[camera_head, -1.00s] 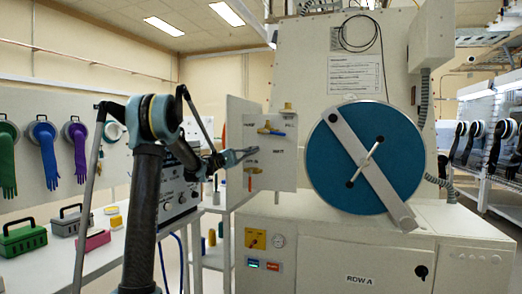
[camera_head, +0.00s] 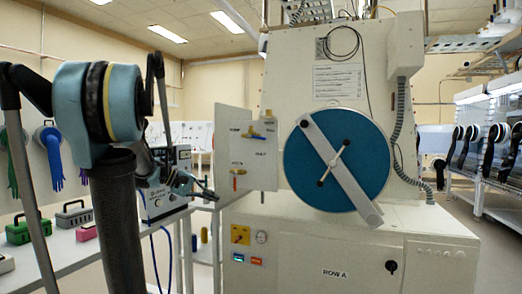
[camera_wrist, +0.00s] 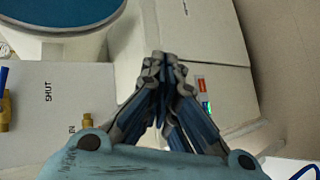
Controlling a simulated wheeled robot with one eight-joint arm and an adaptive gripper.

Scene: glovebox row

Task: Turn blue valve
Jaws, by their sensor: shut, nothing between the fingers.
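The blue valve (camera_head: 270,127) is a brass fitting with a small blue handle near the top of a pale panel (camera_head: 262,160). Its handle looks roughly horizontal in the head view. Its blue handle and brass body (camera_wrist: 5,112) are cut off at the left edge of the wrist view. My gripper (camera_head: 210,194) is below and left of the panel, apart from both valves. The wrist view shows its fingers (camera_wrist: 163,60) together and empty.
A large blue round door (camera_head: 365,155) with a diagonal bar is right of the panel. A grey instrument box (camera_head: 165,195) stands on the bench behind my arm. Lit indicators (camera_head: 248,260) are on the cabinet below. Toolboxes (camera_head: 28,230) stand at left.

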